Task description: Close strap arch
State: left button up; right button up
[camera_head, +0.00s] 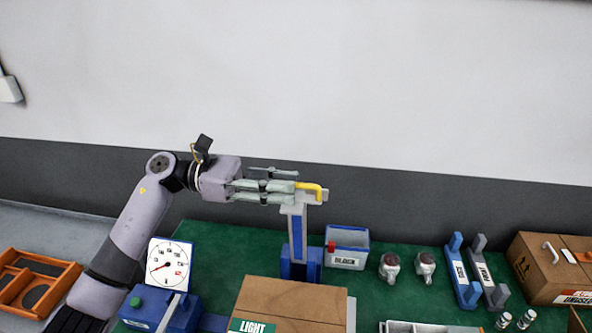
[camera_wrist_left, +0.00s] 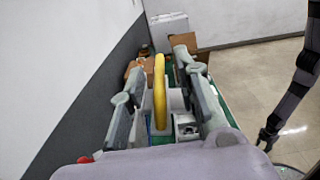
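The yellow strap arch (camera_head: 312,190) sits on a grey head at the top of a blue and grey upright stand (camera_head: 297,235). My left gripper (camera_head: 290,187) reaches in from the left at the height of the arch. In the left wrist view, the arch (camera_wrist_left: 159,92) rises between the two grey fingers of my left gripper (camera_wrist_left: 160,75), which are apart with a gap on both sides. A dark arm that looks like my right one hangs at the right edge of the wrist view, its gripper (camera_wrist_left: 266,138) small and unclear.
A cardboard box (camera_head: 290,302) labelled LIGHT stands in front of the stand. A BLACK-labelled bin (camera_head: 347,247) is just right of it. A dial gauge (camera_head: 168,266) stands at left, an orange tray (camera_head: 35,285) further left. Blue and grey holders (camera_head: 462,272) stand at right.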

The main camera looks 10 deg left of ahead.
pick_arm(q)
jog(key=shift+d+p, duration=0.35)
jog(key=shift+d, duration=1)
grip_shut()
pick_arm(e)
jog(key=shift+s+r, duration=0.65)
jog(key=shift+s, duration=0.05)
